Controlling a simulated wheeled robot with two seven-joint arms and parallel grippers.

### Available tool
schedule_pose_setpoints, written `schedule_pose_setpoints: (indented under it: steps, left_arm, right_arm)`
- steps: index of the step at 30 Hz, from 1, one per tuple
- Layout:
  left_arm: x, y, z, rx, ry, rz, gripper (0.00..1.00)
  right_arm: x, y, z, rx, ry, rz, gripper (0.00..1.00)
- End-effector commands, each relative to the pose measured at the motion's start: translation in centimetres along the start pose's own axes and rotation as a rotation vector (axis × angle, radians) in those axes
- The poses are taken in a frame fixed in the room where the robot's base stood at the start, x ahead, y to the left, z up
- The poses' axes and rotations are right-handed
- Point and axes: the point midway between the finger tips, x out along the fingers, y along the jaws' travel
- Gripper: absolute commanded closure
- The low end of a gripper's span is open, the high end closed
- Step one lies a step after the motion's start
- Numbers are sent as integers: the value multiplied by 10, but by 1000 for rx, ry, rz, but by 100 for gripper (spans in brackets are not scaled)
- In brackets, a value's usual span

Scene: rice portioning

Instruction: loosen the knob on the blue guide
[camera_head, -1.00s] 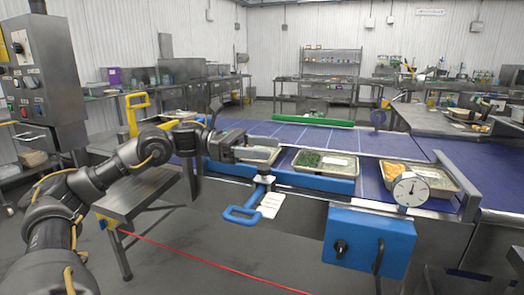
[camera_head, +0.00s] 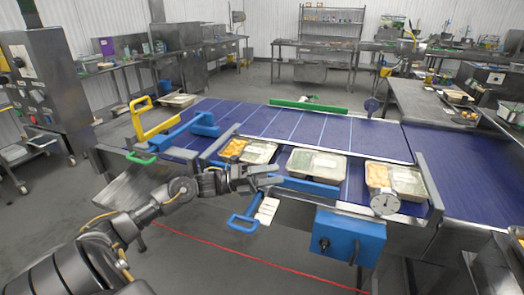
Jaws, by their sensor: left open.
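The near blue guide (camera_head: 312,187) is a bar along the front edge of the conveyor, in front of the food trays. My left gripper (camera_head: 274,177) is open at the near side of this guide, around its left-middle part. The gripper covers part of the bar. I cannot make out a knob there or tell whether the fingers touch it. A blue loop handle (camera_head: 242,222) hangs below the gripper, with a white tag (camera_head: 267,210) beside it. My right gripper is not in view.
Food trays (camera_head: 316,163) stand behind the guide on the blue conveyor (camera_head: 300,128). A round dial (camera_head: 384,202) and a blue box (camera_head: 345,238) with a dark knob (camera_head: 324,244) are to the right. Another blue guide (camera_head: 190,131) and a yellow frame (camera_head: 153,121) are at the left.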

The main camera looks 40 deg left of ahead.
Motion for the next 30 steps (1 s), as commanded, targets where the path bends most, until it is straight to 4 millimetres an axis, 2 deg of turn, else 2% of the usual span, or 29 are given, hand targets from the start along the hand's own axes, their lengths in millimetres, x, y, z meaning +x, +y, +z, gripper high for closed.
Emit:
schedule_pose_setpoints:
  steps: [1,5,9,12,13,15,18,21,30]
  left_arm:
    - [-10,-4,8,-174,-74,29,38]
    - [-55,20,9,-641,-274,78,38]
    - [-110,48,7,-1158,-507,55,38]
    - [-132,65,13,-1441,-614,-10,38]
    - [-136,68,15,-1512,-634,-24,38]
    - [-140,74,14,-1659,-670,-48,38]
    - [-141,78,12,-1806,-696,-81,38]
    - [-142,79,12,-1883,-708,-106,38]
    - [-134,81,17,-1911,-707,-121,38]
  right_arm:
    - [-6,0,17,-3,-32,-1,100]
    - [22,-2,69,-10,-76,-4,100]
    - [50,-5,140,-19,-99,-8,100]
    - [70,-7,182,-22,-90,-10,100]
    - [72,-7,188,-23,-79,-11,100]
    - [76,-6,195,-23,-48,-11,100]
    - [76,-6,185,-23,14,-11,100]
    - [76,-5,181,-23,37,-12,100]
    - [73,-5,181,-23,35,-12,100]
